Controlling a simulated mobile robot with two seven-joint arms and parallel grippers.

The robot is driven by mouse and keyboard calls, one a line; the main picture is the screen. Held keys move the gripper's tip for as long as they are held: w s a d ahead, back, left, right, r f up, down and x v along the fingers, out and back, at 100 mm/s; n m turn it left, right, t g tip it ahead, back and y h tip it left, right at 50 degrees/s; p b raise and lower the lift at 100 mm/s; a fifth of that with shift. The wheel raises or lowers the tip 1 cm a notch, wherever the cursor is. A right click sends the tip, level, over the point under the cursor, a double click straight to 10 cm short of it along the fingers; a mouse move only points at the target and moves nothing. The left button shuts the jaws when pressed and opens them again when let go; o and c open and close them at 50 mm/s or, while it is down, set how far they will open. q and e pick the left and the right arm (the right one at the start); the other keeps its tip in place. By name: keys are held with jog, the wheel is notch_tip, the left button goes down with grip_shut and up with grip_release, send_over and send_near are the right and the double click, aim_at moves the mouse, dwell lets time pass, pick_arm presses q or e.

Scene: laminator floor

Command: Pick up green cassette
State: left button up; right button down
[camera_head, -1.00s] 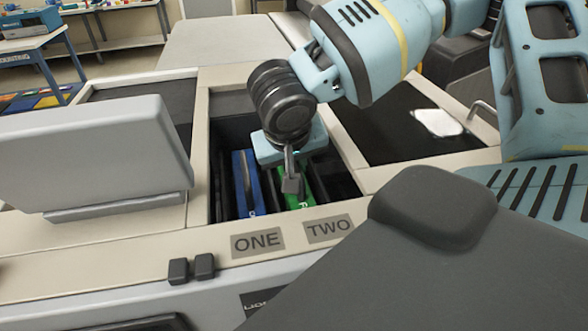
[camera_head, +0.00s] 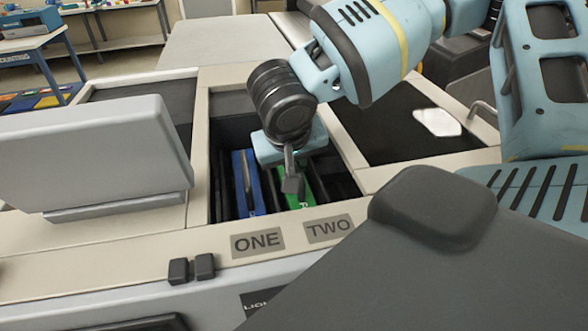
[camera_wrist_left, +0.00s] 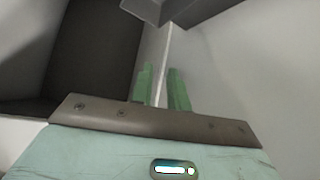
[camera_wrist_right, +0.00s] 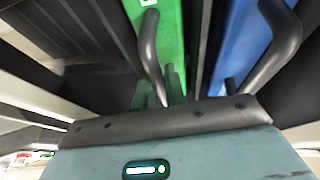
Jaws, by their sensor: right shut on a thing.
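The green cassette (camera_head: 294,186) stands in the dark slot well, beside a blue cassette (camera_head: 248,185). My right gripper (camera_head: 291,186) reaches down from above at the green cassette and hides part of it. In the right wrist view the green cassette (camera_wrist_right: 172,32) has a dark curved handle (camera_wrist_right: 151,50) running down to my right fingers (camera_wrist_right: 161,90), which are shut on it. The blue cassette (camera_wrist_right: 243,30) with its own dark handle is close beside it. My left gripper (camera_wrist_left: 162,85) shows only in its wrist view, fingers apart with nothing seen between them.
Labels ONE (camera_head: 257,242) and TWO (camera_head: 330,229) sit on the beige front edge (camera_head: 225,268) of the well. A grey panel (camera_head: 95,155) stands at left. Another dark recess (camera_head: 385,120) lies at right with a white piece (camera_head: 437,122). Well walls are close around the gripper.

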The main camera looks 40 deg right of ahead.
jog(key=shift+r, duration=0.15)
dwell(0.4)
notch_tip(320, 180, up, 28)
dwell(0.4)
